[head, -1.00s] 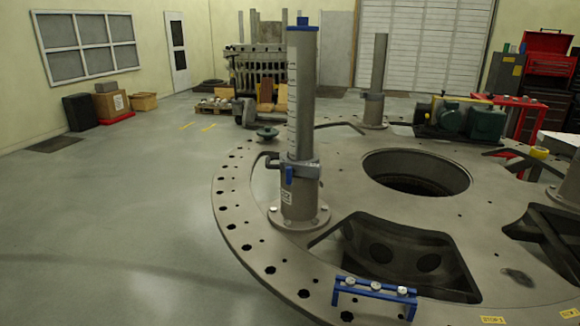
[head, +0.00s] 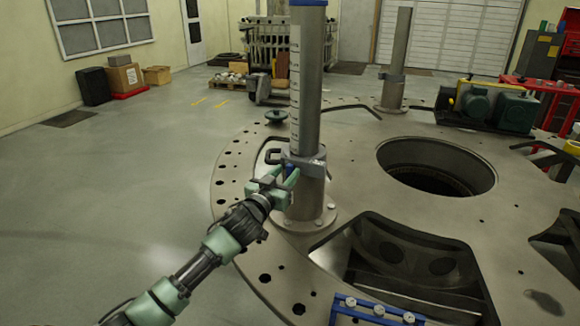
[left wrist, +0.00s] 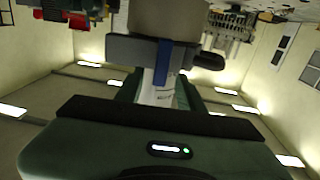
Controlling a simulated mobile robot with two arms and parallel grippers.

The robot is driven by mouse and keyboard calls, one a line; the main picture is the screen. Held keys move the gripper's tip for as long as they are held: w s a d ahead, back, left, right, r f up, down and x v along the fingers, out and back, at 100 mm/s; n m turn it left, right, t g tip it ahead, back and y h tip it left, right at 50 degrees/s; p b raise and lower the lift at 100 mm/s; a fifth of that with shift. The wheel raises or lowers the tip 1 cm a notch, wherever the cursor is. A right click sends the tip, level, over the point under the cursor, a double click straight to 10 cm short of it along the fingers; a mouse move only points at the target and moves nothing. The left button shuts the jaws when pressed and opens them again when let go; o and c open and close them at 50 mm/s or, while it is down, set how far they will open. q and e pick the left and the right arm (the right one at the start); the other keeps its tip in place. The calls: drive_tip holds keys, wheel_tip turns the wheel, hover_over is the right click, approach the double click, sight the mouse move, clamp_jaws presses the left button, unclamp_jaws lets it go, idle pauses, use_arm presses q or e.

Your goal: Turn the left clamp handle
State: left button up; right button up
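The left column (head: 309,75) stands on the turret plate with a grey clamp (head: 306,160) around it. A dark handle (head: 271,156) sticks out from the clamp's left side. A blue lever hangs down from the clamp's front, partly hidden by my gripper in the head view. In the left wrist view, turned over, the blue lever (left wrist: 162,62), clamp (left wrist: 125,48) and dark handle (left wrist: 208,61) show. My left gripper (head: 284,178) is just in front of the clamp, fingers apart on either side of the lever's line. Contact cannot be told. My right gripper is not in view.
The round turret plate (head: 235,165) has holes along its rim and a large central opening (head: 435,170). A second column (head: 396,55) stands behind. A blue bracket (head: 375,310) sits at the front edge.

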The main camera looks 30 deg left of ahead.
sight(289, 172)
use_arm(q)
drive_tip(key=w, duration=0.2)
drive_tip(key=shift+w+a+f, duration=0.2)
drive_tip(key=shift+w+a, duration=0.05)
drive_tip(key=shift+w, duration=0.25)
drive_tip(key=c, duration=0.8)
clamp_jaws()
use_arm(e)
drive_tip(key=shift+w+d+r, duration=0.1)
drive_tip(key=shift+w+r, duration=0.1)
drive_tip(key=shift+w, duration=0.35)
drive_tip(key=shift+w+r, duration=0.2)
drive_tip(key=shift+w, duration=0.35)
